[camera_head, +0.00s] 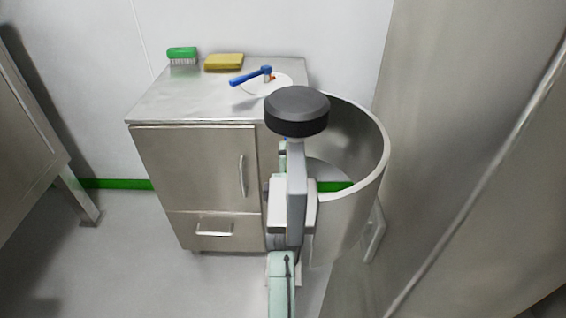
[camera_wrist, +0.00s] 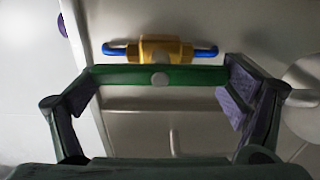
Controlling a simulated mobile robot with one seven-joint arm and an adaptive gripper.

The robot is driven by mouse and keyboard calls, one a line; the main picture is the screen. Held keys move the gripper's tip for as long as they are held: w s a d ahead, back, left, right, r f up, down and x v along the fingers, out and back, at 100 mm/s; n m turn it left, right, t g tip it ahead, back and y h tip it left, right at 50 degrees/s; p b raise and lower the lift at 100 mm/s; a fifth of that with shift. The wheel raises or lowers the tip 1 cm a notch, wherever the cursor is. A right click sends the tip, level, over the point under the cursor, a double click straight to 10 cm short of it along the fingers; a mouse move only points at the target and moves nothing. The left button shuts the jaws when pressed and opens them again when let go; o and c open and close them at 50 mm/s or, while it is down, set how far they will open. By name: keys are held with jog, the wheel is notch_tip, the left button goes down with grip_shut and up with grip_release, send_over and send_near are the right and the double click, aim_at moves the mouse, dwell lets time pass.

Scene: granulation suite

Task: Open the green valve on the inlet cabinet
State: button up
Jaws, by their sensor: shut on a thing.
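In the wrist view, the green valve handle (camera_wrist: 122,75) is a flat bar with a round bolt at its middle. It lies level across the picture, in front of a brass valve body (camera_wrist: 150,46) with blue ends on both sides. My gripper (camera_wrist: 160,88) has its purple-padded fingers at the two ends of the green bar and is shut on it. In the head view, my arm hides the gripper and the green valve. A steel cabinet (camera_head: 195,165) with a door and a drawer stands left of my arm.
On the cabinet top are a green brush (camera_head: 182,54), a yellow sponge (camera_head: 224,62) and a blue-handled tool (camera_head: 250,75) on a white disc. A large open steel drum (camera_head: 360,170) stands right of my arm. A tall steel panel (camera_head: 470,130) rises at right. Floor is clear at lower left.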

jog(key=o, duration=0.9)
jog(key=s, duration=0.7)
jog(key=shift+s, duration=0.25)
